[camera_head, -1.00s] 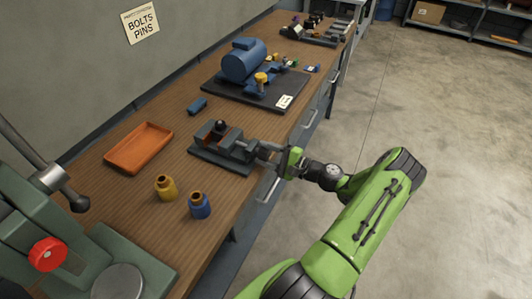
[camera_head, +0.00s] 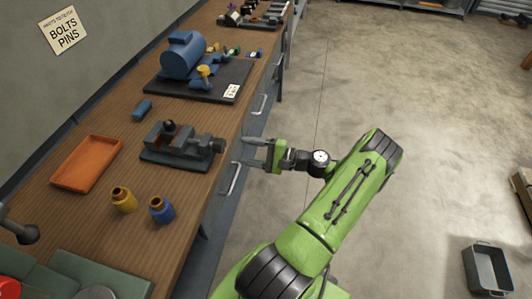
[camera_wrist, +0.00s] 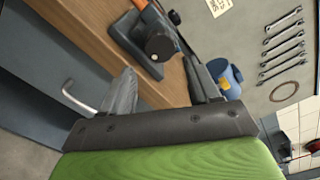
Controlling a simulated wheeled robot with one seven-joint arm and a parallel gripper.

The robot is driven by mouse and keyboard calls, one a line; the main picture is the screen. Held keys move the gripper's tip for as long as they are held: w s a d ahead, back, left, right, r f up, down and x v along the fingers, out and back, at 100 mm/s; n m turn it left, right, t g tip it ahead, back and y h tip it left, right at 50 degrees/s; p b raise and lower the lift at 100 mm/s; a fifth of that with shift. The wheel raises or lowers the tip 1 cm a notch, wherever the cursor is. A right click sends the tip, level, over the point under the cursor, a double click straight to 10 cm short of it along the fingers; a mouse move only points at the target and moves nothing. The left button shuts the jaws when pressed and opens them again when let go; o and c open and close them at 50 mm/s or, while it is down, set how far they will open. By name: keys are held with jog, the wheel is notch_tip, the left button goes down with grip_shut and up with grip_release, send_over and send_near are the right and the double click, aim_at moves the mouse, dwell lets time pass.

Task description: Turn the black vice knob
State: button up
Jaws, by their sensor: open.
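My gripper (camera_head: 241,151) is open and empty, off the bench edge just right of the knob. A small gap shows between fingertips and knob. In the wrist view the knob (camera_wrist: 160,45) shows as a dark round end beyond the two spread fingers, roughly between them. No finger visibly touches it.
A blue motor-like unit (camera_head: 183,57) stands behind. Drawer handles (camera_head: 234,179) jut below the bench edge.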

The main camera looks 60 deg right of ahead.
jog(key=v, duration=0.6)
jog(key=shift+s, duration=0.4)
jog(key=shift+d, duration=0.1)
